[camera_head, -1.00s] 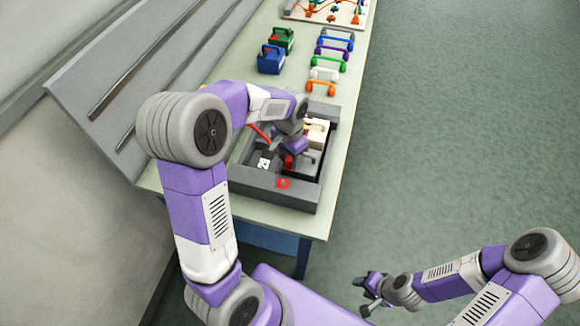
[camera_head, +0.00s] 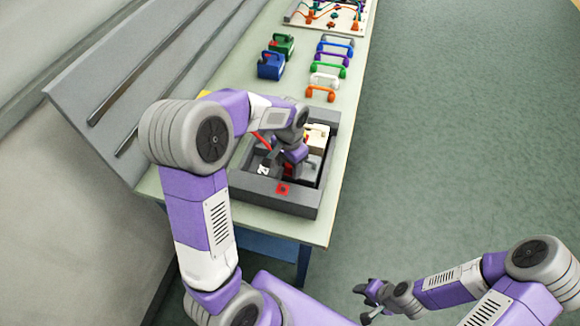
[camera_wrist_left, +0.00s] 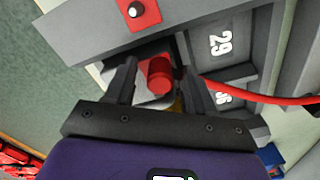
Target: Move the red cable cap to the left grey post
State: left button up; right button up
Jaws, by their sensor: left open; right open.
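The red cable cap (camera_wrist_left: 160,76) is a short red cylinder in the left wrist view. It lies between the spread fingers of my left gripper (camera_wrist_left: 162,82), which is open; I cannot tell whether a finger touches it. A red cable (camera_wrist_left: 270,96) runs off to the right, and it also shows in the head view (camera_head: 261,138). In the head view my left gripper (camera_head: 275,160) is down inside the dark grey tank box and hides the cap. The grey posts cannot be clearly told apart. My right gripper (camera_head: 369,302) is open and empty, off the table over the floor.
The tank box (camera_head: 262,191) has raised walls and a red plate (camera_head: 283,189) on its near wall. Panels numbered 29 (camera_wrist_left: 220,44) and 36 (camera_wrist_left: 222,97) lie inside. A cream block (camera_head: 317,138) sits at its right. Coloured handles (camera_head: 324,80) and blue (camera_head: 270,66) and green cases stand farther back.

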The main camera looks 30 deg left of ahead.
dwell(0.4)
pick_arm(q)
grip_shut()
dwell(0.4)
jog(key=shift+r, duration=0.1)
jog(key=shift+r+p, duration=2.65)
jog(key=shift+r, duration=0.25)
